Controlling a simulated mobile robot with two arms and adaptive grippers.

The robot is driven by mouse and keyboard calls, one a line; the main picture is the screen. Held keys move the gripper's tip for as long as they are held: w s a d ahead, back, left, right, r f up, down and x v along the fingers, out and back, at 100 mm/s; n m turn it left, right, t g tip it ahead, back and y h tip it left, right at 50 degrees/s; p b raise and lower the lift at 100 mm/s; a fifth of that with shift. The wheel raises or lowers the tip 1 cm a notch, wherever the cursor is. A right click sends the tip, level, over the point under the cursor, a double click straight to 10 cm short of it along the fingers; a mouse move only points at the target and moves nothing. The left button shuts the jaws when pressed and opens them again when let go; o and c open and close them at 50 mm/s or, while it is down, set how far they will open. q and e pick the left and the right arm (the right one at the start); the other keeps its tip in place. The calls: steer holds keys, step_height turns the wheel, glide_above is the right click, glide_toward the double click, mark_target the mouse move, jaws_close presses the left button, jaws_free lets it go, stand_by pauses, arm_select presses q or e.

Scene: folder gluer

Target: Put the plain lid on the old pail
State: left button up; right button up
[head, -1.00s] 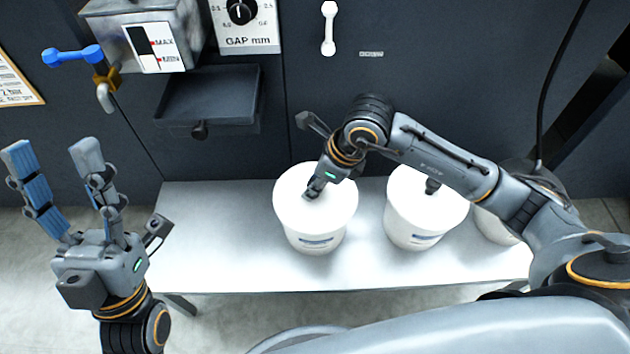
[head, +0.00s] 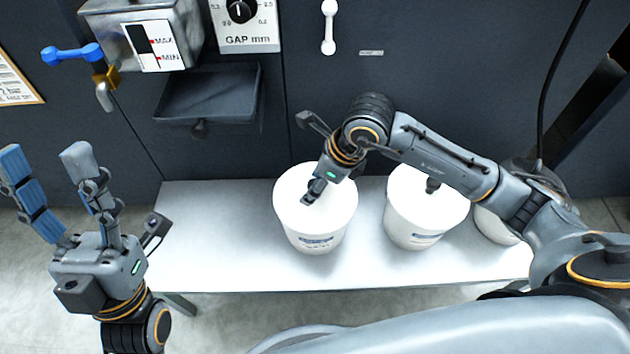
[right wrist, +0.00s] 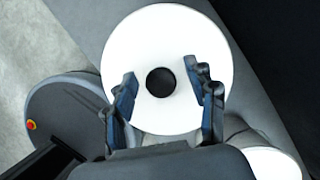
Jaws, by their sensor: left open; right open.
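Two white pails stand side by side on the bench, the left pail (head: 316,239) and the middle pail (head: 418,232), both with white tops. A black knob (head: 433,186) shows on the middle pail's top. My right gripper (head: 311,192) points down over the left pail's top. In the right wrist view a round white lid (right wrist: 140,45) with a black knob (right wrist: 160,82) lies below its spread fingers, the knob between them without visible grip. I cannot tell which pail is old or which lid is plain. My left gripper (head: 45,165) is open and empty, left of the bench.
A third white pail (head: 492,226) is mostly hidden behind my right arm. The white bench (head: 215,235) is clear left of the pails. Behind it stands a dark machine panel with a black tray (head: 208,95) and a blue-handled valve (head: 72,54).

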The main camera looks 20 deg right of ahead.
steer(key=v, duration=1.2)
